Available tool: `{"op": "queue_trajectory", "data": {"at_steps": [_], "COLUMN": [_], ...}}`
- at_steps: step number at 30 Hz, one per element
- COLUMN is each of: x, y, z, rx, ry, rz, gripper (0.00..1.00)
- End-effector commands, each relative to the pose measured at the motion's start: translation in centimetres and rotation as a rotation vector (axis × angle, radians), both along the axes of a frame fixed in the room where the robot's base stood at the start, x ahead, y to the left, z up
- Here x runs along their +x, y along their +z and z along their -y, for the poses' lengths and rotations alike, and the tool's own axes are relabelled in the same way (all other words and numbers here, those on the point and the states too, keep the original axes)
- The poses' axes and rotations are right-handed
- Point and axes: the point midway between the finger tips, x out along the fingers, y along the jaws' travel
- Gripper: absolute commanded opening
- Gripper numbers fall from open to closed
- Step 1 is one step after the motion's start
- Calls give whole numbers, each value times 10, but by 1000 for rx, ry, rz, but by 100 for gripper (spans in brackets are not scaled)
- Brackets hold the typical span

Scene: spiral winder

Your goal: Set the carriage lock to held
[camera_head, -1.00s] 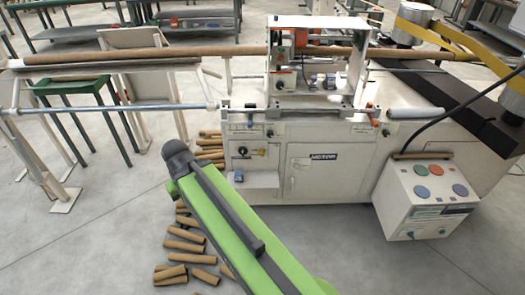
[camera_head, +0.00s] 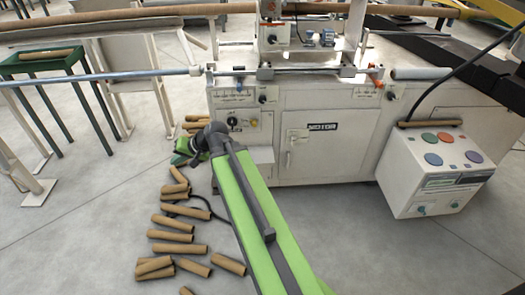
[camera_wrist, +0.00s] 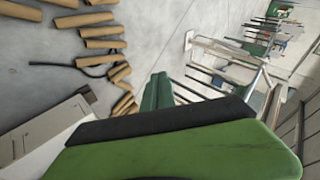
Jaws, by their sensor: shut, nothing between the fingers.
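The winder (camera_head: 350,140) has a cream front with several small controls. A selector panel (camera_head: 233,122) is below on the left. Labels are too small to read, so I cannot tell which is the carriage lock. The carriage (camera_head: 300,45) stands on the machine top. My gripper (camera_head: 184,153) is shut and empty, left of the selector panel and low over the floor, partly hidden by my dark wrist. It touches no control.
Loose cardboard tubes (camera_head: 173,236) lie on the floor at lower left and show in the wrist view (camera_wrist: 85,19). A grey-white control box (camera_head: 434,170) with coloured buttons stands at right. A green table (camera_head: 40,62) is at left. A blue-grey rail (camera_head: 100,76) extends left from the machine.

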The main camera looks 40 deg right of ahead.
Motion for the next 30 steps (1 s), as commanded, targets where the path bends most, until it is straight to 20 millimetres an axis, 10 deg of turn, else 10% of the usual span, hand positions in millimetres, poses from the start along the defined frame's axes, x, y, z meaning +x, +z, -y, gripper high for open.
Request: {"op": "queue_trajectory", "data": {"at_steps": [1,8,12,18,30], "x": [10,27,2,-51,-72], "y": [-42,-81,-107,-134,-133], "z": [28,179,285,393,425], "rx": [67,384,565,750,812], "ry": [-89,-522,-791,-1063,-1148], "rz": [63,373,550,722,775], "gripper": [0,0,0,0,0]}}
